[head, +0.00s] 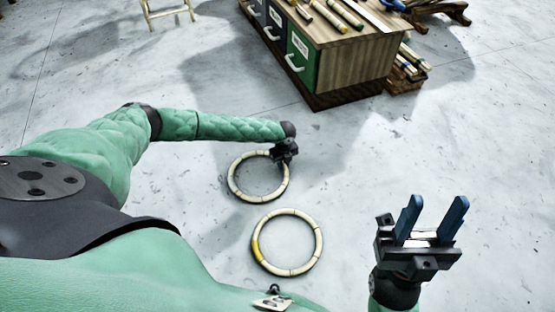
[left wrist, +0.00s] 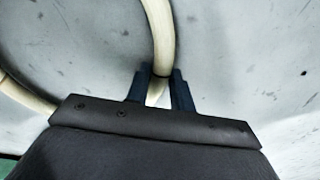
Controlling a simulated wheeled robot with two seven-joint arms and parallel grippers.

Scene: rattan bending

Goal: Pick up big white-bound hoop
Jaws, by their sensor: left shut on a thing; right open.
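A cream hoop with pale bindings (head: 231,180), seemingly the white-bound one, is at the middle of the head view. My left gripper (head: 281,157) is at its upper right edge. In the left wrist view, the blue fingers (left wrist: 160,88) are shut on the hoop's rim (left wrist: 161,35), one on each side. I cannot tell whether the hoop is off the floor. My right gripper (head: 431,219) is open and empty at the lower right, its blue fingers apart.
A second cream hoop with a yellow section (head: 320,246) lies on the floor nearer to me. A wooden cabinet (head: 350,67) with labelled drawers stands at the back, rods on top. A wooden stool (head: 167,13) is at the far left. Floor between is clear.

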